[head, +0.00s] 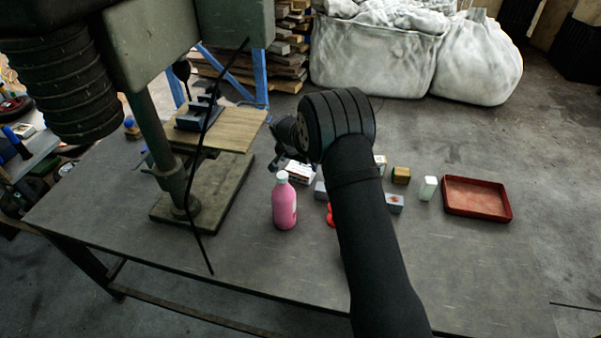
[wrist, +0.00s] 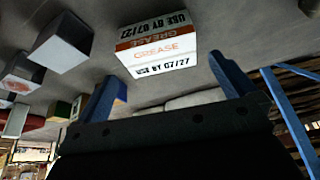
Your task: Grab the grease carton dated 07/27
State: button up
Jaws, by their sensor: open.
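In the head view a white carton (head: 301,173) sits on the table behind the pink bottle, partly hidden, beside my gripper (head: 281,158).
A pink bottle (head: 285,204) stands in front. Grey boxes (head: 394,203), a brown-yellow box (head: 401,175), a pale bottle (head: 428,188) and a red tray (head: 477,198) are to the right. A drill press (head: 172,185) stands left. The table's front is clear.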

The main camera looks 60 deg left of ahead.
aim_at(300, 168)
jog(key=shift+x, duration=2.75)
jog(key=shift+d, duration=0.1)
jog(key=c, duration=0.9)
